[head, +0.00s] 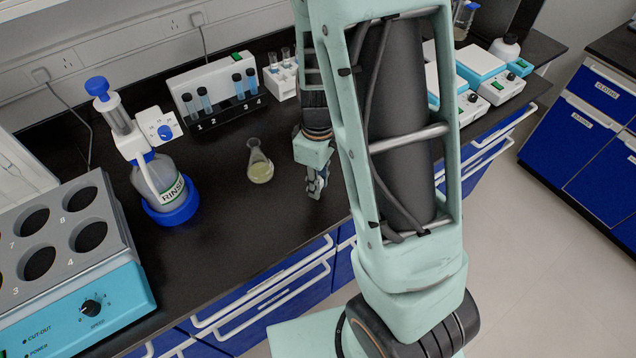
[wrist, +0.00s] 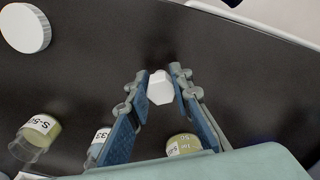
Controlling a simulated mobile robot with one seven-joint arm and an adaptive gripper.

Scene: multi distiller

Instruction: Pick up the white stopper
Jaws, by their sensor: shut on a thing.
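The white stopper (wrist: 159,88) is a small faceted white piece between my fingertips in the wrist view. My gripper (wrist: 161,79) is shut on it, with one blue-padded finger on each side. Dark bench top lies behind it; I cannot tell how far the stopper is above the bench. In the head view my gripper (head: 317,184) points down near the bench's front edge, to the right of the conical flask. The stopper cannot be made out there.
A conical flask (head: 259,166) with pale liquid stands left of my gripper. The wrist view shows labelled vessels (wrist: 40,126) and a round white object (wrist: 25,28). A rinse bottle (head: 158,180) and a heating block (head: 62,240) stand farther left; a tube rack (head: 215,88) is behind.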

